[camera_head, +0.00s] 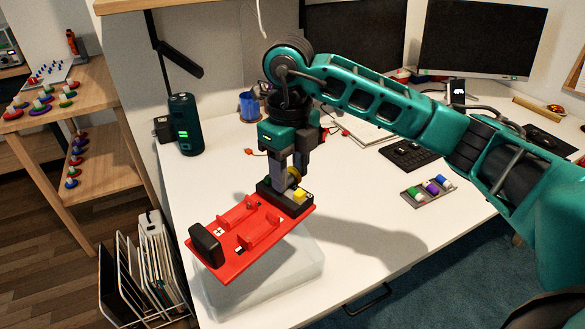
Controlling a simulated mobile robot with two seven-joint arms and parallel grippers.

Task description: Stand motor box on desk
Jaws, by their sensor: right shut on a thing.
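What I take to be the motor box (240,228) is a long red plate with red brackets, a black rounded block at its near left end and a black block with a yellow part at its far right end. My right gripper (289,178) points down and is shut on the far-right end, beside a round olive part. The box is tilted, its left end toward the front. A translucent pale bin (290,270) is under it; I cannot tell whether they touch. The white desk (385,235) spreads to the right. My left gripper is not in view.
A dark green cylinder (185,124) and a blue cup (249,106) stand at the back. A small rack (429,188) with colored parts, a keyboard (409,155) and monitors (480,38) are to the right. The desk's middle is mostly clear. A file rack (140,280) stands left of the desk.

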